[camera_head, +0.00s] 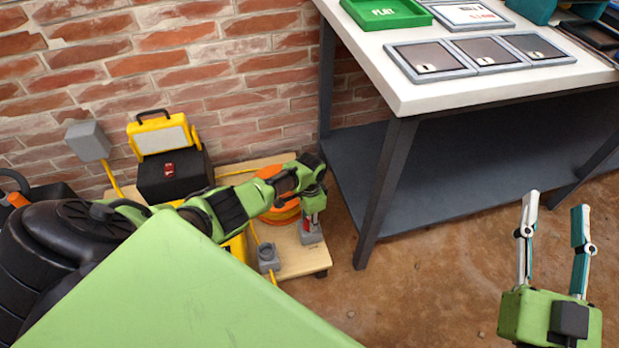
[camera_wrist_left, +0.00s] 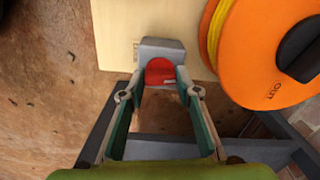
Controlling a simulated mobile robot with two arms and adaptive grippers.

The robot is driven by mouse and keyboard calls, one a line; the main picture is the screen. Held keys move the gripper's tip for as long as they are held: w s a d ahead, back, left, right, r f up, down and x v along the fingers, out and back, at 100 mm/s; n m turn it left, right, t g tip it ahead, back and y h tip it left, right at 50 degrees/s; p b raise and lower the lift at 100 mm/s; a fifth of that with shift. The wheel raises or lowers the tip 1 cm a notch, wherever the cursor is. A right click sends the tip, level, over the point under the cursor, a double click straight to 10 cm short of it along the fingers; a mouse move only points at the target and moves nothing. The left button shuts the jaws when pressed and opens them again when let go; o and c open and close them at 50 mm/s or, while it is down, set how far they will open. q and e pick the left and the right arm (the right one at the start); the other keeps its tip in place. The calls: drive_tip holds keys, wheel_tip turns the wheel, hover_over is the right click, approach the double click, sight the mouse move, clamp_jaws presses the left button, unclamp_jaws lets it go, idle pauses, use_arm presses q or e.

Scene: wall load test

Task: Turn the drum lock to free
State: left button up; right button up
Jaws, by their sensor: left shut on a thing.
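The drum lock is a red knob (camera_wrist_left: 160,72) on a grey block (camera_wrist_left: 160,47) at the edge of a wooden board (camera_wrist_left: 115,35). My left gripper (camera_wrist_left: 158,92) has its fingertips on either side of the red knob and is shut on it. In the head view the grey block (camera_head: 311,237) shows below my left gripper (camera_head: 313,216), which partly hides the knob. Beside the lock is the orange drum (camera_wrist_left: 255,60) with yellow cable (camera_wrist_left: 213,30) and the word OUT. My right gripper (camera_head: 555,203) is open and empty at the lower right.
A white-topped workbench (camera_head: 450,85) with dark legs stands right of the board, close to my left gripper. A grey socket (camera_head: 268,256) is at the board's front. A black box (camera_head: 172,178) and a yellow lamp (camera_head: 163,137) stand by the brick wall. Floor around my right gripper is clear.

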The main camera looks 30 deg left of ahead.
use_arm(q)
drive_tip(key=shift+m, duration=1)
drive_tip(key=o, duration=1.1)
wheel_tip(320, 180, up, 12)
idle(0.4)
